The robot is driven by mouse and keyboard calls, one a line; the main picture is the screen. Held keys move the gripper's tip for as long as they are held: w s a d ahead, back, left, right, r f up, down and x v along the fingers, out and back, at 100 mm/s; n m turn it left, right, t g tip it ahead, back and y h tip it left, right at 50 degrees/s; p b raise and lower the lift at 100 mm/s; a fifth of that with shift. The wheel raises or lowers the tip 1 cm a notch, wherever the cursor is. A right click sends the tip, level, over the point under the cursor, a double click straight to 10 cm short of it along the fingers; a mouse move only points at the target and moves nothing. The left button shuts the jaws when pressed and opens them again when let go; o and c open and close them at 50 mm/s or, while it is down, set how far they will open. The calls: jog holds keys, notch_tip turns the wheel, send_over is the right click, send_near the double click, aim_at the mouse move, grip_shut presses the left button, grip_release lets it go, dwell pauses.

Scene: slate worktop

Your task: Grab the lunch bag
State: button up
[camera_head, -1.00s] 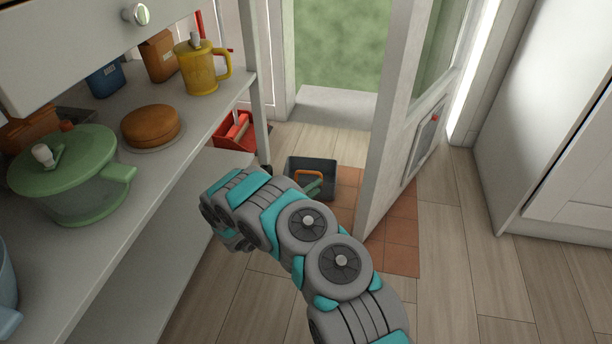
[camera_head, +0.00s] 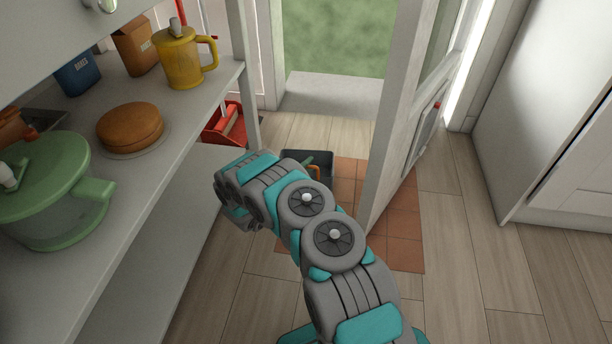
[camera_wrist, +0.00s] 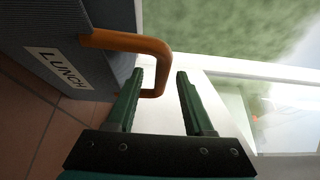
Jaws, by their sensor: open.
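The lunch bag (camera_wrist: 60,35) is dark grey with a white LUNCH label (camera_wrist: 57,67) and an orange handle (camera_wrist: 128,42). It fills the upper left of the wrist view. In the head view the bag (camera_head: 322,157) sits on the floor near the open doorway, partly hidden by my arm. My gripper (camera_wrist: 160,72) is open, its two green fingers at the handle. The handle's outer bar shows between the fingers in the wrist view; I cannot tell how deep it sits. In the head view the fingers are mostly hidden.
A white open door (camera_head: 398,110) stands right of the bag. At left, a shelf (camera_head: 170,125) holds a green pot (camera_head: 50,200), a yellow mug (camera_head: 180,60) and a brown cake (camera_head: 130,125). A red caddy (camera_head: 228,125) is on the floor behind the shelf post.

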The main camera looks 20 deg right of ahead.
jog(key=shift+d, duration=0.1)
grip_shut()
dwell(0.4)
dwell(1.0)
